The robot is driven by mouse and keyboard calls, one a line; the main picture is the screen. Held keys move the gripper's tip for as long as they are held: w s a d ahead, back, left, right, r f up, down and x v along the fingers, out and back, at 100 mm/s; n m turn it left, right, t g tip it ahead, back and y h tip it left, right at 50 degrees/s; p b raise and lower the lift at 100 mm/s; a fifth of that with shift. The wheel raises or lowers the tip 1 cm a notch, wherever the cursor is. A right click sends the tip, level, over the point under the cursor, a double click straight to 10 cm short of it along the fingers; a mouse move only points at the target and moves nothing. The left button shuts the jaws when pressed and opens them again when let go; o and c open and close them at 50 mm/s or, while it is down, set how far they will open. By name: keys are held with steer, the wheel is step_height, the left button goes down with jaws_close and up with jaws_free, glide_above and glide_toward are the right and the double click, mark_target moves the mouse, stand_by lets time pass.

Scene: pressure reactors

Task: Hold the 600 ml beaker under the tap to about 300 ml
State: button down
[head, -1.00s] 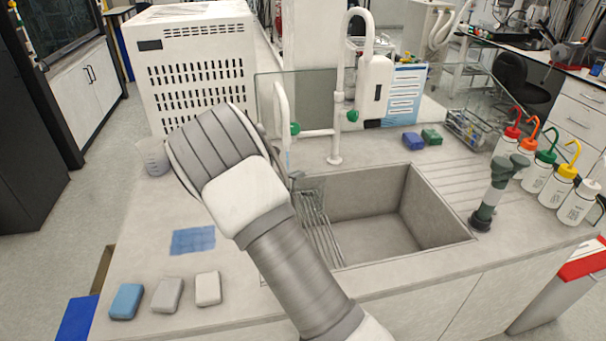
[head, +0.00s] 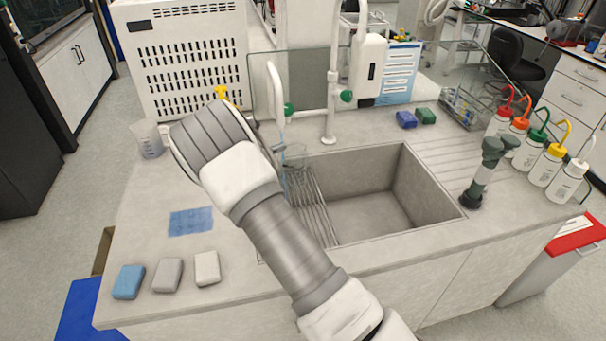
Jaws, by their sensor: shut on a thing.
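A clear glass beaker (head: 294,156) is at the left end of the sink (head: 372,212), below the thin left tap spout (head: 275,85). A faint pale streak runs from the spout toward the beaker, perhaps water. I cannot read the beaker's marks or its liquid level. My gripper (head: 277,152) is shut on the beaker; its fingers are mostly hidden behind my large grey wrist.
A taller white tap (head: 331,100) with green knobs stands behind the sink. Another beaker (head: 149,139) stands at the counter's left. Sponges (head: 168,275) lie at front left, wash bottles (head: 545,163) at right. A wire rack (head: 312,205) is in the sink.

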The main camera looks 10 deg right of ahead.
steer(key=shift+w+a, duration=0.35)
steer(key=shift+w, duration=0.3)
steer(key=shift+w+a, duration=0.4)
steer(key=shift+w, duration=0.2)
steer(key=shift+w+a, duration=0.35)
steer(key=shift+w, duration=0.3)
stand_by(6.1)
